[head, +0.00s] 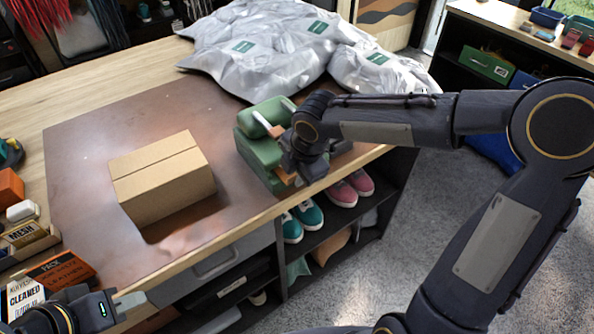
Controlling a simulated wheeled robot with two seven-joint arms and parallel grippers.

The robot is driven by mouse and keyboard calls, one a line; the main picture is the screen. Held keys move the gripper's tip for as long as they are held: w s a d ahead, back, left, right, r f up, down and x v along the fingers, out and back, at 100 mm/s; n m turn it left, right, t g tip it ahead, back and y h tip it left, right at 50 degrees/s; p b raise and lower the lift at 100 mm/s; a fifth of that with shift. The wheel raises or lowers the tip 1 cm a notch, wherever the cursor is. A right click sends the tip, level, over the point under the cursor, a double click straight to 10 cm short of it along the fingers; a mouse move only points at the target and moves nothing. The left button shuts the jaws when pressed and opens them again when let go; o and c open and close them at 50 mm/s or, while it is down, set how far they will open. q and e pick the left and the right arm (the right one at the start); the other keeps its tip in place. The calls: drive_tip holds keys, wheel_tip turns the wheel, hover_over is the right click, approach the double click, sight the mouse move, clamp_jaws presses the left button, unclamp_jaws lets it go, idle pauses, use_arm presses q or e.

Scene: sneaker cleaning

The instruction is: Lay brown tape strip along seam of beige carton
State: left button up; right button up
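The beige carton (165,185) sits closed on the brown mat, with a seam running lengthwise across its top. No brown strip is visible on that seam. A green tape dispenser (252,155) stands to the right of the carton, near the table's front edge. My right gripper (288,172) is at the dispenser's right side; the wrist hides its fingers, and I cannot tell whether it holds anything. A small tan-orange piece shows just below it, possibly tape. My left gripper (128,301) is low at the left front, away from the carton; its finger opening is unclear.
Silvery plastic bags (265,45) lie at the back of the table. The brown mat (85,150) is clear around the carton. Shoes (305,215) sit on shelves below the table edge.

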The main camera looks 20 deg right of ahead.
clamp_jaws()
drive_tip(key=s+d+p, duration=0.3)
drive_tip(key=s, duration=0.6)
drive_tip(key=shift+s+d, duration=0.2)
drive_tip(key=shift+d, duration=0.05)
idle(1.3)
drive_tip(key=shift+r, duration=0.2)
wheel_tip(320, 180, up, 8)
drive_tip(key=p, duration=0.8)
